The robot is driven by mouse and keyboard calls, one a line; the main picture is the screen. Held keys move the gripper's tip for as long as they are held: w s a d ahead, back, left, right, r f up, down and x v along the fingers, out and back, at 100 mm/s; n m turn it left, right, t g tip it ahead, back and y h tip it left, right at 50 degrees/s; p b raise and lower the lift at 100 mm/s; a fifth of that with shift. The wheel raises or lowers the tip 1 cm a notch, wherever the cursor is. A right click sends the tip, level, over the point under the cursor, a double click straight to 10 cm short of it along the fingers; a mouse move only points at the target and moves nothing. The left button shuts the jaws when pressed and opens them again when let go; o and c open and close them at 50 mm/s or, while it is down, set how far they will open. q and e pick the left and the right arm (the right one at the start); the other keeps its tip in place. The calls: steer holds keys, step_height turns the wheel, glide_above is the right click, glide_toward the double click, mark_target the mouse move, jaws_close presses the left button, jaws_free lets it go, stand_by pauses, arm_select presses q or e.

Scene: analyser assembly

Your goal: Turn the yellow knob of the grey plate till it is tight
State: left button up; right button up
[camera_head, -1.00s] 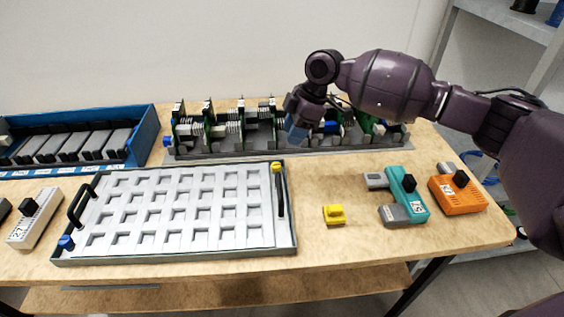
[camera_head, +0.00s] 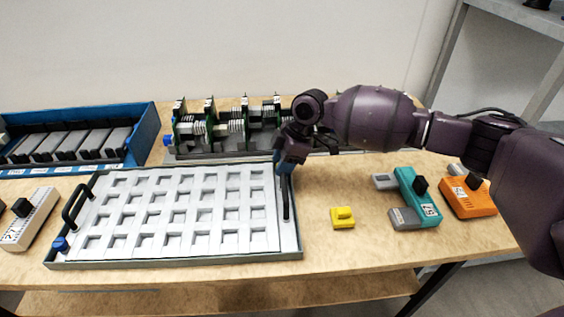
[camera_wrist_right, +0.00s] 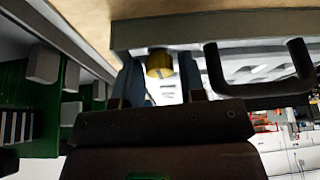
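The grey plate (camera_head: 293,235) lies on the table in the head view, holding a white grid with square recesses. A black handle (camera_head: 286,200) stands on its right edge. My right gripper (camera_head: 283,168) is at the plate's far right corner, pointing down, and hides the yellow knob there. In the right wrist view, the yellow knob (camera_wrist_right: 159,64) shows between the two blue-grey fingertips of my right gripper (camera_wrist_right: 161,72). The fingers are apart, with gaps beside the knob; I cannot tell if they touch it. My left gripper is not in view.
A rack of green circuit boards (camera_head: 228,125) stands close behind the plate. A blue bin (camera_head: 143,130) is at the back left. A yellow block (camera_head: 343,218), a teal device (camera_head: 428,208) and an orange device (camera_head: 470,196) lie to the right. A blue knob (camera_head: 60,244) is at the near left corner.

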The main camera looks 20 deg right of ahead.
steer(key=c, duration=0.7)
steer(key=shift+o, duration=0.2)
steer(key=shift+r+m+p, duration=0.35)
steer(key=shift+m+p, duration=0.05)
steer(key=shift+p, duration=0.2)
steer(key=shift+t, duration=0.3)
steer(key=shift+f+m, duration=0.3)
steer(key=o, duration=0.7)
steer(key=shift+c, duration=0.2)
